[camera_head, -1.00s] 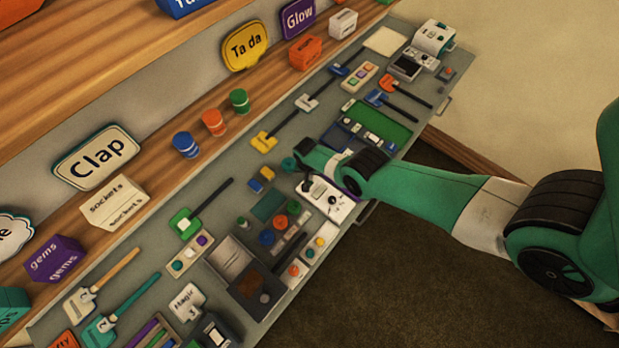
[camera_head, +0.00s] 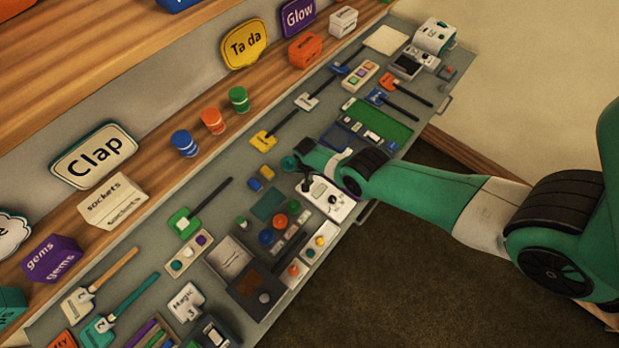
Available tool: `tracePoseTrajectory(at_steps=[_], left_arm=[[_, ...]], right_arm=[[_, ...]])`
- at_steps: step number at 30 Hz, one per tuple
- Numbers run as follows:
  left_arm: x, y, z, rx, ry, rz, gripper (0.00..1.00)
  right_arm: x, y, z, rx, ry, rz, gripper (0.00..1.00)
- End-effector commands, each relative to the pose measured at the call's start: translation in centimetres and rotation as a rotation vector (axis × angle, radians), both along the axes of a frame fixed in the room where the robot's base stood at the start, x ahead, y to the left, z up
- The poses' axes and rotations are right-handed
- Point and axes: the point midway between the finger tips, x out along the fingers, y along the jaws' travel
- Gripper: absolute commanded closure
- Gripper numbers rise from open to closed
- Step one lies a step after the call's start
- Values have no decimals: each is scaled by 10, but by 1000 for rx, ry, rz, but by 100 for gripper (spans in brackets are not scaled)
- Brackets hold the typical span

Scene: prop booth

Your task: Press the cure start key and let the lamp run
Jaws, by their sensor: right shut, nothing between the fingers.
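A white device (camera_head: 338,206) with a dark round knob and small dark parts lies near the front edge of the grey counter, in the middle of the view. It may be the curing lamp unit, but I cannot make out a labelled start key or a lit lamp. My right gripper (camera_head: 307,186) reaches in from the right and points down over the far left part of this device. It is shut with nothing in it. The wrist hides part of the device, and I cannot tell whether the fingertips touch it. My left gripper is out of view.
The grey counter (camera_head: 226,215) is crowded with small props. A green mat (camera_head: 385,122) lies beyond my wrist. Blue, orange and green cups (camera_head: 238,99) stand on the wooden ledge behind. A dark tray (camera_head: 247,287) and several coloured knobs sit left of the device.

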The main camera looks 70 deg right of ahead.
Motion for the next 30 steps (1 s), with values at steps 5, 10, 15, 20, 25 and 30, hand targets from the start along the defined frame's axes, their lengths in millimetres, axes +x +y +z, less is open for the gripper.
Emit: tracePoseTrajectory(at_steps=[5,10,15,20,25,30], left_arm=[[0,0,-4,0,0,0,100],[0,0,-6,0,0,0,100],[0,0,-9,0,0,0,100],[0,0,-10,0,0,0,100],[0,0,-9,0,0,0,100],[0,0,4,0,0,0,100]], right_arm=[[0,0,-4,0,0,0,100],[0,0,-6,0,0,0,100],[0,0,-9,0,0,0,100],[0,0,-10,0,0,0,100],[0,0,-9,0,0,0,100],[0,0,4,0,0,0,100]])
